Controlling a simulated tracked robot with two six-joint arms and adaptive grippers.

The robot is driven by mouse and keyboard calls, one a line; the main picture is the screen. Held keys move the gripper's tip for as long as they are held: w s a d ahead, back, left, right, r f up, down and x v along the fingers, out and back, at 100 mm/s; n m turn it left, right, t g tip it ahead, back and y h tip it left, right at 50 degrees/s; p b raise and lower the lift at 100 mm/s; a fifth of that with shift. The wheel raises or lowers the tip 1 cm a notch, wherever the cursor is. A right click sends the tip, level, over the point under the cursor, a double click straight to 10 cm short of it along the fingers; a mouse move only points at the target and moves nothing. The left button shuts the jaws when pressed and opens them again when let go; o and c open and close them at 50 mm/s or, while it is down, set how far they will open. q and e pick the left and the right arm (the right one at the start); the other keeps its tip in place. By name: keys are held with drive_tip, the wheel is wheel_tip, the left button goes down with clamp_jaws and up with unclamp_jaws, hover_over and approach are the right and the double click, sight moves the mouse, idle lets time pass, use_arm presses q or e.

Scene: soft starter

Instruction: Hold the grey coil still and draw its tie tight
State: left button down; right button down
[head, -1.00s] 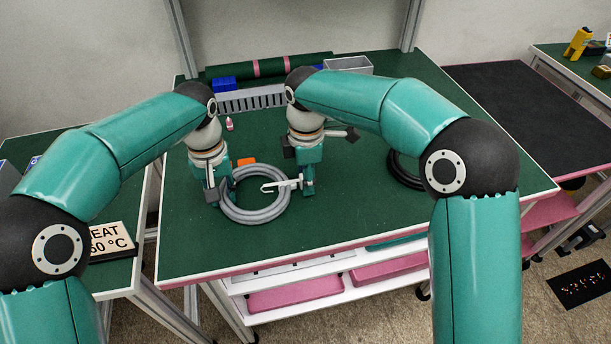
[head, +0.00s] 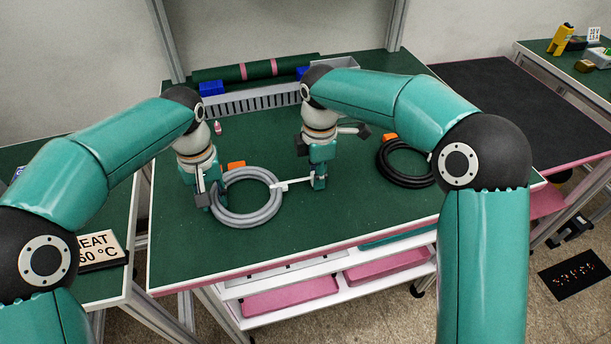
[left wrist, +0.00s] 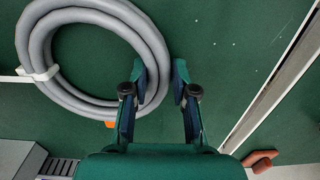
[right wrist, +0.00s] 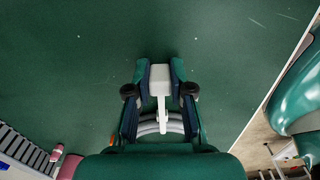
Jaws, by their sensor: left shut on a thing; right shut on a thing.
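The grey coil (head: 247,220) lies flat on the green bench top. My left gripper (head: 208,200) is shut on its left side in the head view. In the left wrist view the coil (left wrist: 140,35) runs between the fingers (left wrist: 160,88). The white tie (head: 297,183) is around the coil's right side, and its tail stretches straight to the right. My right gripper (head: 319,184) is shut on the tie's end, to the right of the coil and apart from it. The right wrist view shows the white end tab (right wrist: 160,74) between the fingers (right wrist: 160,86).
A black coil (head: 405,182) with an orange tag lies to the right. An orange tag (head: 237,166) is at the grey coil's far edge. A small pink-and-white bottle (head: 218,128) and a slotted grey duct (head: 255,101) are behind. The bench front is clear.

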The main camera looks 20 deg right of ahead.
use_arm(q)
drive_tip(key=shift+a, duration=0.2)
use_arm(e)
drive_tip(key=shift+d, duration=0.1)
drive_tip(key=c, duration=1)
unclamp_jaws()
use_arm(q)
drive_tip(key=shift+d, duration=0.1)
use_arm(e)
drive_tip(key=shift+r, duration=0.1)
wheel_tip(320, 180, up, 12)
use_arm(q)
drive_tip(key=c, duration=0.8)
unclamp_jaws()
drive_tip(key=shift+c, duration=0.2)
